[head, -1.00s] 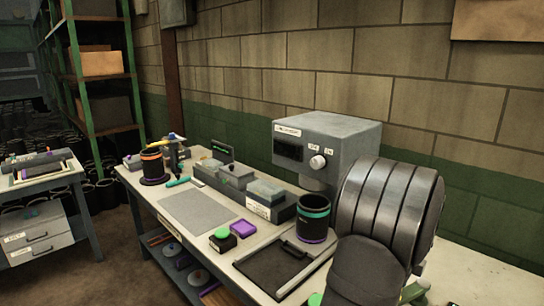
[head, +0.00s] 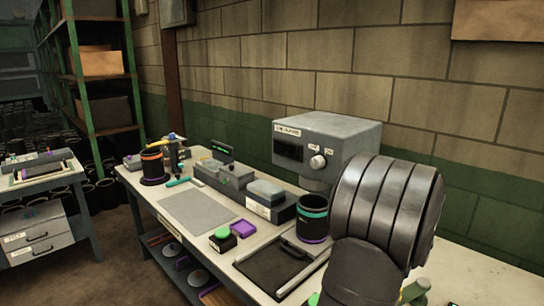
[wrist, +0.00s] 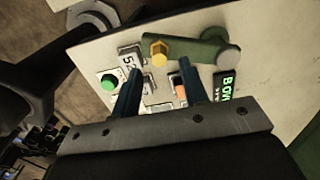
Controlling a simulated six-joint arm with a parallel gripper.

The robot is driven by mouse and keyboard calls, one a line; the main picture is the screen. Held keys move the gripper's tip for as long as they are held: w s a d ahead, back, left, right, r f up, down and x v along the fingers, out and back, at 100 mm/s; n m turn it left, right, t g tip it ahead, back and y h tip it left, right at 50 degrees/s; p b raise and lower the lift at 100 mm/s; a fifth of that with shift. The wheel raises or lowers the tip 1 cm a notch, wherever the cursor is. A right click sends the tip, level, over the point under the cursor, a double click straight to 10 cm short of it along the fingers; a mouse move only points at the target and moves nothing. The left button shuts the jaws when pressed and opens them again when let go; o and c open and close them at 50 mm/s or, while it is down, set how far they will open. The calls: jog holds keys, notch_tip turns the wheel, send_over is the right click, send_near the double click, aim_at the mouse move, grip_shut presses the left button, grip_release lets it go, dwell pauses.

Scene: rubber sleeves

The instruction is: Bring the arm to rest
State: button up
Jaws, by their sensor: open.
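My gripper (wrist: 159,72) shows in the wrist view with its two blue fingers apart and nothing between them. Below it lie a green metal piece with a yellow hex bolt (wrist: 159,53), a green button (wrist: 108,83), a white tag with black figures (wrist: 130,60) and a small display with green characters (wrist: 225,86). I cannot tell the exact gap from the fingers to these things. In the head view my arm fills the lower right, and the gripper itself cannot be made out there.
The workbench holds a black sleeve with a teal band (head: 312,219), a dark tray (head: 276,265), a grey machine (head: 325,146), a grey mat (head: 197,211) and several small bins (head: 232,178). A block wall stands behind. A side table (head: 40,200) is at far left.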

notch_tip(320, 180, up, 12)
notch_tip(320, 180, down, 17)
jog(key=shift+s+f, duration=0.15)
jog(key=shift+s+d+n, duration=0.35)
jog(key=shift+s+n, duration=0.2)
jog(key=shift+n, duration=0.15)
jog(key=s+d+n, duration=0.1)
jog(key=d+n, duration=0.1)
jog(key=n, duration=0.1)
jog(key=s+d+n, duration=0.2)
jog(key=n, duration=0.1)
jog(key=s+d+n, duration=0.2)
jog(key=d+n, duration=0.1)
jog(key=shift+s+d+n, duration=0.1)
jog(key=shift+d+n, duration=1.45)
jog(key=shift+n, duration=0.35)
